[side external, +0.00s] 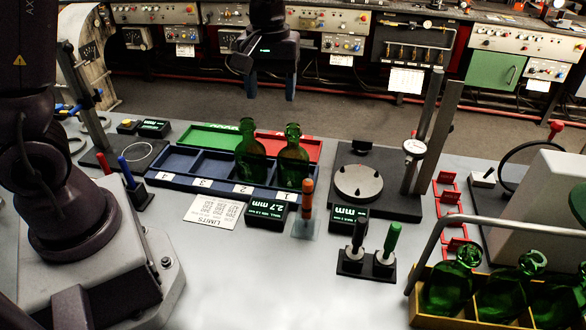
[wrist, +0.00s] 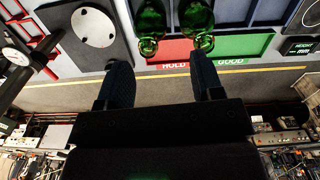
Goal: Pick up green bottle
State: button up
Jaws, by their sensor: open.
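Two green bottles stand upright in the blue compartment tray (side external: 167,180), the left one (side external: 250,158) in the slot marked 2 and the right one (side external: 292,160) in the slot marked 1. In the wrist view they show at the top, one bottle (wrist: 152,22) left of the other bottle (wrist: 197,18). More green bottles (side external: 447,287) sit in a yellow crate (side external: 440,322) at the lower right. My gripper (side external: 270,92) is open and empty, above and behind the two tray bottles. Its fingers (wrist: 160,78) show apart in the wrist view.
Green and red trays (side external: 205,138) lie behind the blue tray. A gauge stand with a round plate (side external: 358,182) is right of it. Displays (side external: 267,210), an orange-topped tool (side external: 307,192) and a black holder (side external: 368,264) stand in front. The bench's front middle is clear.

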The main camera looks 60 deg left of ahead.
aim_at(293, 126)
jog(key=w+n, duration=0.1)
jog(key=n, duration=0.1)
jog(key=w+a+f+n, duration=0.1)
jog(key=w+n, duration=0.3)
jog(key=shift+w+a+f, duration=0.1)
jog(key=shift+a+f, duration=0.2)
jog(key=shift+a, duration=0.05)
jog(key=shift+w+r+n, duration=0.1)
jog(key=shift+r+n, duration=0.1)
jog(key=shift+n, duration=0.8)
jog(key=shift+f, duration=0.4)
notch_tip(293, 126, down, 7)
jog(key=shift+r, duration=0.2)
jog(key=shift+w+d+f, duration=0.1)
jog(key=shift+f, duration=2.75)
jog(key=shift+r, duration=0.1)
grip_shut()
